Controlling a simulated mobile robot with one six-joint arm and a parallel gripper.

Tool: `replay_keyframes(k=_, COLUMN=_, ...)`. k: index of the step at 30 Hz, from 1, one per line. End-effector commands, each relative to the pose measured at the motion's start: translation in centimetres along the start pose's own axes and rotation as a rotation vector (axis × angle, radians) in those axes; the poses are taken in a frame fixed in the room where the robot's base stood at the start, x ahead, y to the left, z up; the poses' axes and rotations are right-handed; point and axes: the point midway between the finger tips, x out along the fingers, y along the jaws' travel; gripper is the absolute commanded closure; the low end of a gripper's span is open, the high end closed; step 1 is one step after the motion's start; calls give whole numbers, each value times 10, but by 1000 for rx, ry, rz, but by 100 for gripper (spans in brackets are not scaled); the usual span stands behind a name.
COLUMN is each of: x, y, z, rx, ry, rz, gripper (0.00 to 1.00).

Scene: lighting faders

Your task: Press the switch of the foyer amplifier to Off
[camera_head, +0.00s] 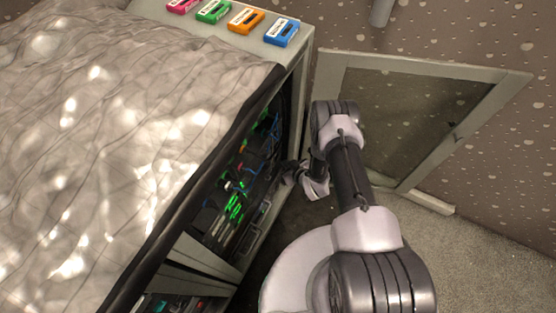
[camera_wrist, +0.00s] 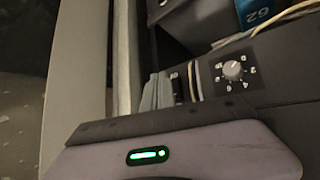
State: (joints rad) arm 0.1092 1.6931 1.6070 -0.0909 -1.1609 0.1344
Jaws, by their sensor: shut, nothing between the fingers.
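The open-sided rack (camera_head: 195,257) shows at the middle of the head view, with dark units, green lights and blue cables inside. My gripper (camera_head: 288,172) is at the rack's open side. In the wrist view its fingers (camera_wrist: 160,88) are shut and empty, in front of a dark panel with a light round knob (camera_wrist: 232,70) ringed by numbers. I cannot tell whether this panel belongs to the foyer amplifier. No Off marking or foyer label is readable, and I cannot make out the switch. My gripper and arm hide part of the rack.
A mesh door (camera_head: 420,115) stands open to the right of the rack, close to my arm. Pink, green, orange and blue labelled cassettes (camera_head: 282,32) lie on the rack's top edge. A crinkled cover (camera_head: 110,130) lies at left. Carpet (camera_head: 490,240) is clear at lower right.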

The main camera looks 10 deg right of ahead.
Motion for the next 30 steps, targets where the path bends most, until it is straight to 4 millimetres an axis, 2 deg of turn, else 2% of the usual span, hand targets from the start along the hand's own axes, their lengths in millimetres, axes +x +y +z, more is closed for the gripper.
replay_keyframes(k=5, x=-1, y=1, z=1, rx=0, ry=0, rz=0, gripper=100)
replay_keyframes(k=21, x=-34, y=25, z=24, rx=1, ry=-1, rz=1, gripper=100)
replay_keyframes(k=30, x=-35, y=25, z=26, rx=0, ry=0, rz=0, gripper=100)
